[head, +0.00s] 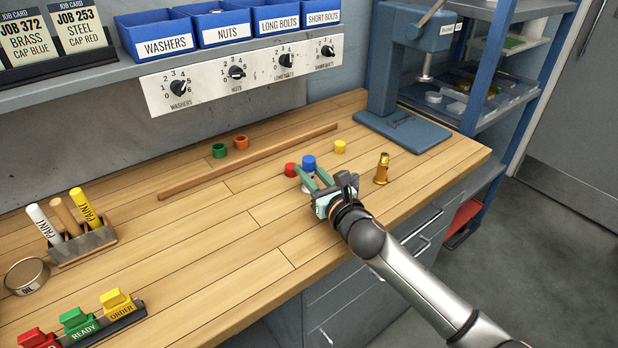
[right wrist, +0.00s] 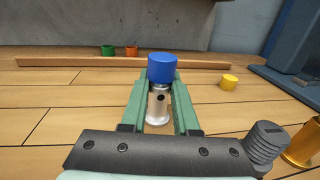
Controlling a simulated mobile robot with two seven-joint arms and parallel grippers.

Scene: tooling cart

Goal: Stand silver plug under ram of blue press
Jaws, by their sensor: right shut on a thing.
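The silver plug (right wrist: 157,104) stands upright between the green fingers of my right gripper (head: 307,180), which are shut on it; the right wrist view also shows the gripper (right wrist: 156,108). A blue cap (head: 308,162) appears to sit on top of the plug, and it also shows in the right wrist view (right wrist: 162,68). In the head view the fingers mostly hide the plug. The blue press (head: 384,62) stands at the bench's back right, its silver ram (head: 427,66) raised above its base (head: 403,131). The plug is left of and in front of that base. My left gripper is not in view.
A red cap (head: 291,169) lies left of the gripper; a yellow cap (head: 340,147) and brass plug (head: 382,169) are to its right. A wooden strip (head: 250,160) crosses behind, with green (head: 219,150) and orange (head: 241,142) rings beyond.

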